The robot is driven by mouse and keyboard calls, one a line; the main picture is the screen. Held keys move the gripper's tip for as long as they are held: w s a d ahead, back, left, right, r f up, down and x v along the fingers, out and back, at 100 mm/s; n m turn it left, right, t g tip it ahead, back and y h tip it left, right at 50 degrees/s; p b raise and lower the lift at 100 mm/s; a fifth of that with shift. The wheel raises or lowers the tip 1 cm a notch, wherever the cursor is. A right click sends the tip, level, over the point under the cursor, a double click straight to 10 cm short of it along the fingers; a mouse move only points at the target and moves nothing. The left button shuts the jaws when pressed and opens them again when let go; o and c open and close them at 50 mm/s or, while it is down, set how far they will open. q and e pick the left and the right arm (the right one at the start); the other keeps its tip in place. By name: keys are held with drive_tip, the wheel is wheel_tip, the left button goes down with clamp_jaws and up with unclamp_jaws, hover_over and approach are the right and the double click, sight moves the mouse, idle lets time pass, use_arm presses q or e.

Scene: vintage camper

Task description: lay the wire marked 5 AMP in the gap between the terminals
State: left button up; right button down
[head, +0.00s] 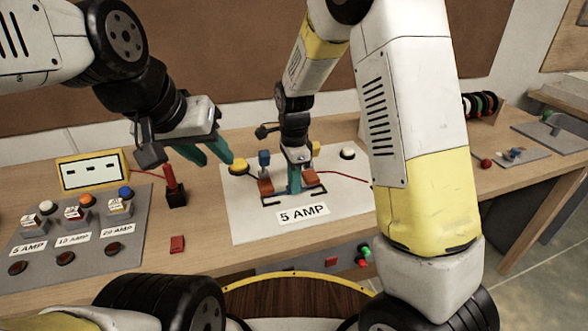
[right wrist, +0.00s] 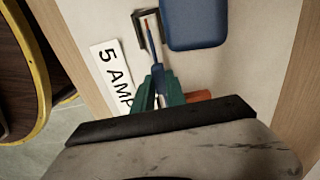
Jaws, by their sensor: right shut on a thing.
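My right gripper (head: 294,186) points down between two orange terminal blocks (head: 266,187) on the white board (head: 345,195). The board's label (head: 303,214) reads 5 AMP. My left gripper (head: 212,160) is open and empty, left of the board above the table.
A grey panel (head: 80,262) at left carries several labelled holders and brown domes. A dark block with a red handle (head: 170,178) and a red piece (head: 177,244) stand between panel and board. A blue knob (head: 264,158) and yellow button (head: 239,166) are close to my right gripper.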

drive_tip(key=shift+f, duration=0.7)
idle(0.5)
drive_tip(key=c, duration=1.3)
unclamp_jaws()
wheel_tip(320, 180, up, 8)
drive_tip(key=shift+f, duration=0.25)
drive_tip(key=s+d+r+n+t, duration=0.2)
drive_tip(key=s+d+r+n, duration=0.2)
drive_tip(key=s+r+n, duration=0.1)
drive_tip(key=s+d+r+n+t+y, duration=0.1)
drive_tip(key=s+d+r+n+t, duration=0.1)
drive_tip(key=s+d+r+n, duration=0.3)
drive_tip(key=s+d+r+n+t+y, duration=0.1)
drive_tip(key=s+d+r+n+t, duration=0.1)
drive_tip(key=s+d+r+n, duration=0.3)
drive_tip(key=shift+s+d+r, duration=0.1)
drive_tip(key=shift+s, duration=1.05)
drive_tip(key=shift+s+r, duration=0.1)
drive_tip(key=shift+s, duration=1.05)
